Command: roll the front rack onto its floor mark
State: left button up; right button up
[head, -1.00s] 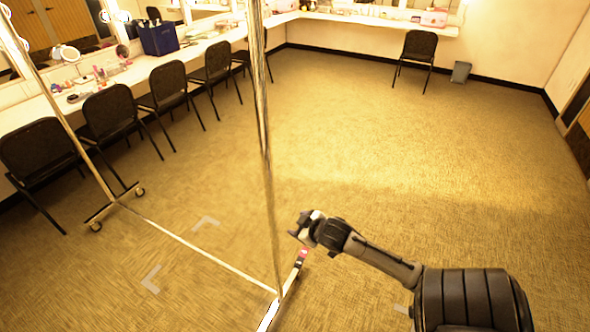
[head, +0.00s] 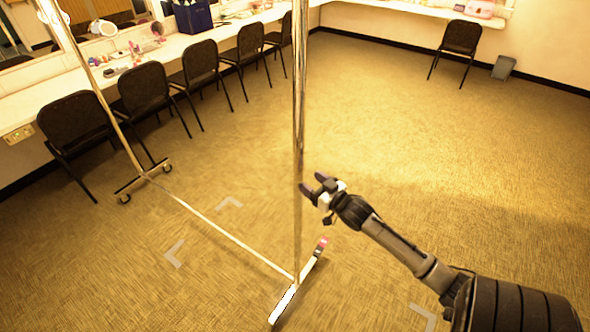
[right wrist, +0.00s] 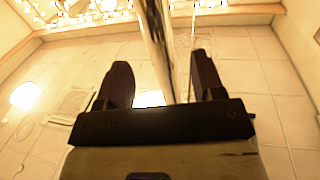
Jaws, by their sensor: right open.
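The front rack is a chrome rail frame; its near upright (head: 299,130) stands in the middle of the head view, its far upright (head: 95,90) at the left. A low bar (head: 215,228) joins their feet. The near foot (head: 297,290) has a red-and-white label at its far end. My right gripper (head: 314,188) is open at the near upright. In the right wrist view, the upright (right wrist: 157,45) shows between the fingers, nearer the right one. My left gripper is out of view.
Several black chairs (head: 200,67) line a white counter (head: 130,70) along the left wall. Another chair (head: 459,47) and a grey bin (head: 503,67) stand at the back right. The carpet (head: 420,130) right of the rack is clear.

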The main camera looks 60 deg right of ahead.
aim_at(295, 170)
jog(key=x, duration=0.8)
jog(key=shift+p, duration=0.3)
grip_shut()
jog(key=shift+a, duration=0.1)
